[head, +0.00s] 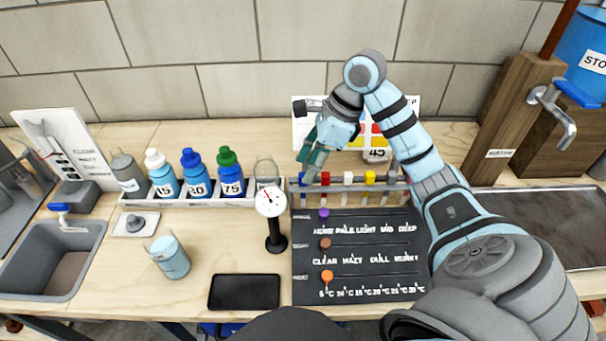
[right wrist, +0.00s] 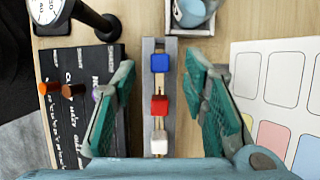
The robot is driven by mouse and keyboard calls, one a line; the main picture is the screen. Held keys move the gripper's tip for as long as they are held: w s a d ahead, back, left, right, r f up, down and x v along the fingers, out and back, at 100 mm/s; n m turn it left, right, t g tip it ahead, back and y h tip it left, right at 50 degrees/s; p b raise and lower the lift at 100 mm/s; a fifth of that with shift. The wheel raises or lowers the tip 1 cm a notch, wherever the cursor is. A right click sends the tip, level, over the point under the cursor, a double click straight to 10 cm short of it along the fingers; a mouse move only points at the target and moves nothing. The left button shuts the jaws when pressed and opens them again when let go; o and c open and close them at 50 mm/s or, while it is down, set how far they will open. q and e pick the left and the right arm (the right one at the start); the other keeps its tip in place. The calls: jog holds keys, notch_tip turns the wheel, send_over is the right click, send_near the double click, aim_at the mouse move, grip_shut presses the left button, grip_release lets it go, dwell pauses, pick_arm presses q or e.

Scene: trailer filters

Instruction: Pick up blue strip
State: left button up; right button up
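The blue strip (head: 302,179) is the leftmost coloured piece on a narrow grey rack (head: 337,188) in the head view. In the right wrist view the blue strip (right wrist: 160,63) sits at the far end of the row, beyond a red piece and a white piece. My right gripper (head: 311,160) is above the rack's left end. In the right wrist view my right gripper (right wrist: 157,75) is open, with one teal finger on each side of the rack and nothing between them held. My left gripper is not in view.
Red (head: 325,178), white (head: 348,178) and yellow (head: 370,178) pieces share the rack. A dark chart board (head: 350,285) lies in front, a colour card (head: 400,107) stands behind. A dial gauge (head: 270,202) and a bottle tray (head: 200,202) are left. Bare wood (head: 215,255) lies front left.

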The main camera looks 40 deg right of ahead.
jog(key=x, duration=0.2)
jog(key=shift+a+f, duration=0.15)
jog(key=shift+f, duration=0.2)
jog(key=c, duration=0.8)
jog(key=shift+r, duration=0.1)
jog(key=shift+c, duration=0.2)
